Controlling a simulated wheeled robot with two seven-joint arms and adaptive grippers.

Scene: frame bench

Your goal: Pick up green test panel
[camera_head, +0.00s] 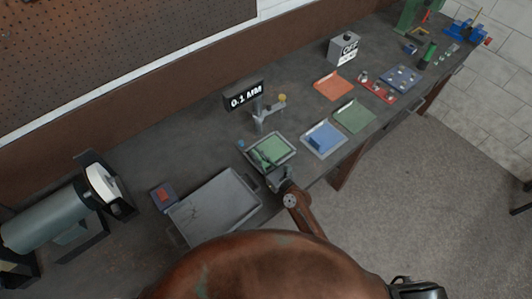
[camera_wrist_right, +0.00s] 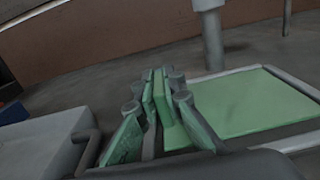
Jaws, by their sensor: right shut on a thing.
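The green test panel (camera_wrist_right: 163,100) shows as a thin green piece standing on edge between the fingertips in the right wrist view. My right gripper (camera_wrist_right: 160,98) is shut on it. In the head view the right gripper (camera_head: 266,162) is over the near left part of a light green pad with a pale rim (camera_head: 278,146). The pad also shows in the wrist view (camera_wrist_right: 250,108), just right of the fingers. The fingers hide much of the panel, and I cannot tell whether its lower edge touches the pad. My left gripper is not in view.
A grey tray (camera_head: 236,184) lies left of the gripper. A post with a "0.1 MM" sign (camera_head: 244,96) stands behind the pad. A blue panel (camera_head: 324,137), a darker green mat (camera_head: 354,116) and an orange mat (camera_head: 333,85) lie to the right. A motor-like machine (camera_head: 45,222) stands at left.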

